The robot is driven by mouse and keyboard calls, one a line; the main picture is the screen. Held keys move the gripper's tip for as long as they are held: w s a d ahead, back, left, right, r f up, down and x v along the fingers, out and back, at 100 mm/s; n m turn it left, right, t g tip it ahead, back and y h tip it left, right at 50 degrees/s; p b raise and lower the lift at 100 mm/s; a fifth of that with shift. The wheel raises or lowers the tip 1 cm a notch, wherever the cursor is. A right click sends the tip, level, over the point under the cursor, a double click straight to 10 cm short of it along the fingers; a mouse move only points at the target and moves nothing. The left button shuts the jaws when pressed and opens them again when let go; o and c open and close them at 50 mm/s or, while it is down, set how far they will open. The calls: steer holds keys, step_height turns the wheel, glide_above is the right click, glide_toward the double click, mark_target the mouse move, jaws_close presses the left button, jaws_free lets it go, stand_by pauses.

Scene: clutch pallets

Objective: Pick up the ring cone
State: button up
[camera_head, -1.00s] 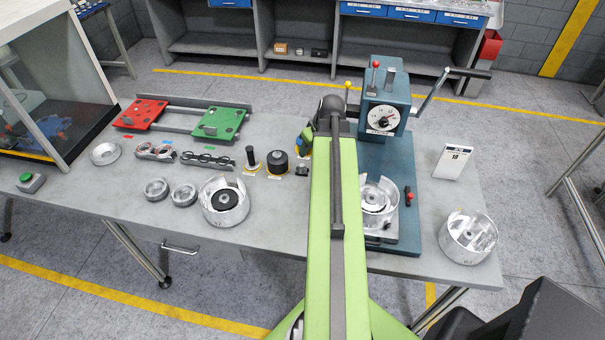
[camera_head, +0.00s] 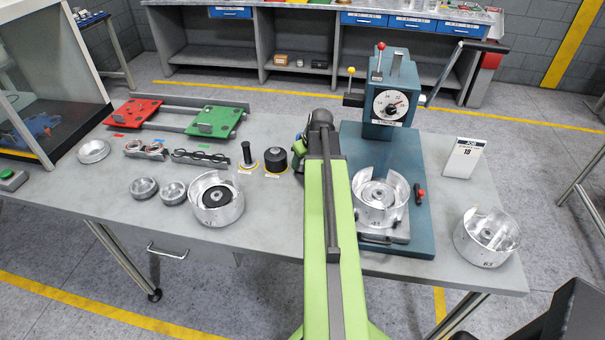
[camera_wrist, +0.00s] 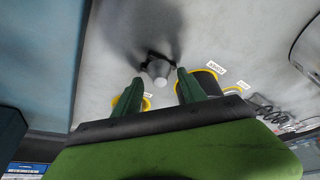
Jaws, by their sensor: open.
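My gripper (camera_head: 300,150) is over the back middle of the bench, largely hidden by my green arm. In the wrist view its two green fingers (camera_wrist: 159,76) are apart, with no part seen clamped. A small dark part with a pale rounded top (camera_wrist: 161,82) shows between the fingertips; whether they surround it or are above it is unclear. A wide black cylinder (camera_head: 275,160) on a yellow ring stands just left of my gripper, and in the wrist view (camera_wrist: 197,88) it is beside the right finger. I cannot tell from the labels which part is the ring cone.
A slim black post (camera_head: 247,155) stands left of the cylinder. Metal drums (camera_head: 216,212) stand front left and right (camera_head: 485,250). A blue press (camera_head: 390,115) holding another drum is right of my arm. Red (camera_head: 136,110) and green (camera_head: 215,122) plates lie back left.

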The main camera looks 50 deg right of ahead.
mark_target(303, 164)
steer(key=shift+r, duration=0.15)
steer(key=shift+c, duration=0.4)
jaws_close()
step_height(303, 164, up, 10)
steer(key=p, duration=1)
